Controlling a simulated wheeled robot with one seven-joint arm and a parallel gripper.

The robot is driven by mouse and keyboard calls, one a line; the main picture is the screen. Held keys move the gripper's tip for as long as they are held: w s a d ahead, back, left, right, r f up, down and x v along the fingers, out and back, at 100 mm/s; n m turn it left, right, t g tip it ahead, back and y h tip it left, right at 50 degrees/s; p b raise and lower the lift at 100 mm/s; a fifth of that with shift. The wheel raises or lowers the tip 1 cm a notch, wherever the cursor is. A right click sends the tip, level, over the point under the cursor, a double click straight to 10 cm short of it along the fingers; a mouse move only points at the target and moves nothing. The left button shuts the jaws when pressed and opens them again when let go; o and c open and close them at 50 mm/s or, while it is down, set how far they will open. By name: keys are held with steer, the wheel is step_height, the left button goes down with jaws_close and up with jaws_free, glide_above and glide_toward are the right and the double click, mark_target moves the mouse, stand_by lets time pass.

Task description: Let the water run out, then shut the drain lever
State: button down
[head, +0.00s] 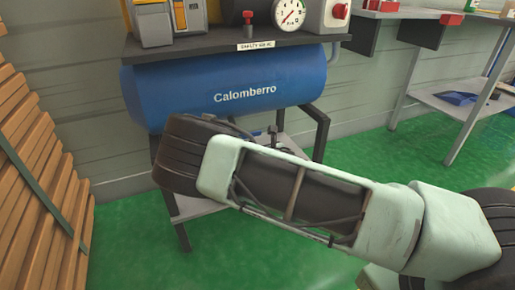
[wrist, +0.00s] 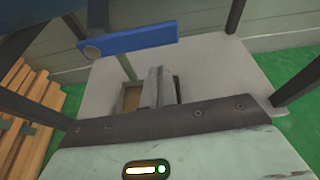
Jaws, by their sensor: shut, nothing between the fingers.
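The blue drain lever (wrist: 130,40) shows in the wrist view below the tank, lying nearly level across the picture, with a grey round pivot at its left end. A thin greyish pipe (wrist: 126,67) shows just below it. My gripper (wrist: 157,75) is shut and empty, its fingertips just below the lever in the picture; whether they touch it I cannot tell. No running water is visible.
The tank's stand has dark legs (head: 318,132) and a grey lower shelf (wrist: 220,75). Wooden slats (head: 38,175) stand at the left. A workbench (head: 465,105) is at the right. Green floor (head: 120,235) is open in front. A gauge (head: 290,14) sits above the tank.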

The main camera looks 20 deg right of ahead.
steer(key=f+p+v, duration=0.1)
steer(key=p+v, duration=0.2)
steer(key=v, duration=0.6)
steer(key=shift+s, duration=0.45)
